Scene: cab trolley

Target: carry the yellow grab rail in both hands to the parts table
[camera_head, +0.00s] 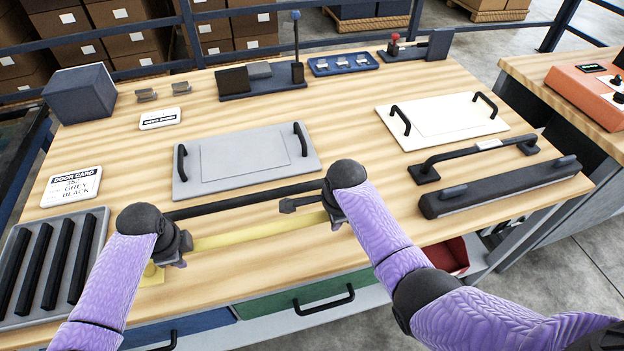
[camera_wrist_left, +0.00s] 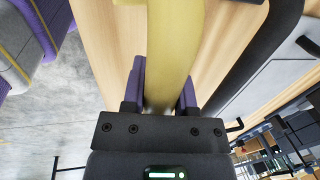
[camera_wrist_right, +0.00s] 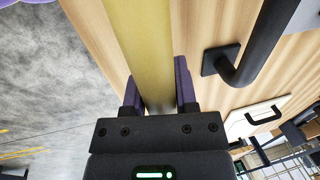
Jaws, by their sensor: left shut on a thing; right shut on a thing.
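The yellow grab rail (camera_head: 260,230) spans between my two grippers over the front part of a wooden table (camera_head: 350,250). My left gripper (camera_head: 178,260) is shut on its left part; the rail (camera_wrist_left: 175,45) runs between the purple fingers (camera_wrist_left: 160,90) in the left wrist view. My right gripper (camera_head: 336,223) is shut on its right part; the rail (camera_wrist_right: 140,45) also lies between the fingers (camera_wrist_right: 155,85) in the right wrist view. A yellow end (camera_head: 152,275) shows below my left gripper. I cannot tell whether the rail touches the table.
A black bar (camera_head: 240,203) lies just behind the rail. Grey (camera_head: 250,158) and white (camera_head: 440,117) panels with black handles lie farther back. A slotted grey tray (camera_head: 50,262) is at left, a black rail (camera_head: 480,155) and dark bar (camera_head: 500,187) at right. Drawers (camera_head: 290,303) are below the front edge.

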